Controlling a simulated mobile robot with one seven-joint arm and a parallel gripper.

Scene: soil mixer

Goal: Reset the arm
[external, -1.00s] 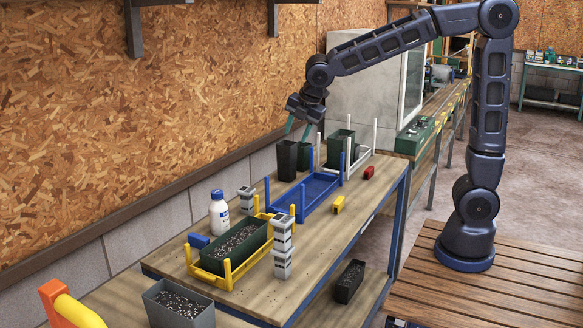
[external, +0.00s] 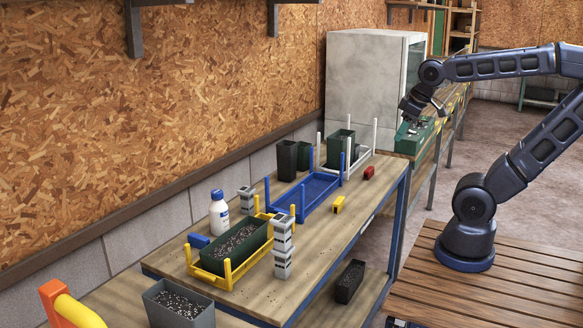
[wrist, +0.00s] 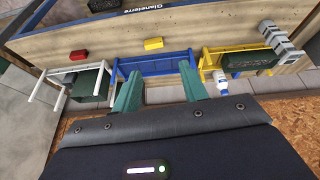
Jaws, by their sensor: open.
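My gripper (external: 424,110) is raised in the air to the right of the workbench's far end, in front of the white cabinet. In the wrist view its two green fingers (wrist: 158,84) are apart with nothing between them. My arm reaches in from the right side of the external view, bent at the elbow. The workbench (external: 330,238) and the things on it are clear of the gripper.
The bench holds a blue rack (external: 311,192), a yellow rack (external: 229,277) with a soil-filled planter (external: 222,262), a black pot (external: 287,161), a green pot (external: 340,149) and a white bottle (external: 219,213). A white cabinet (external: 363,80) stands behind.

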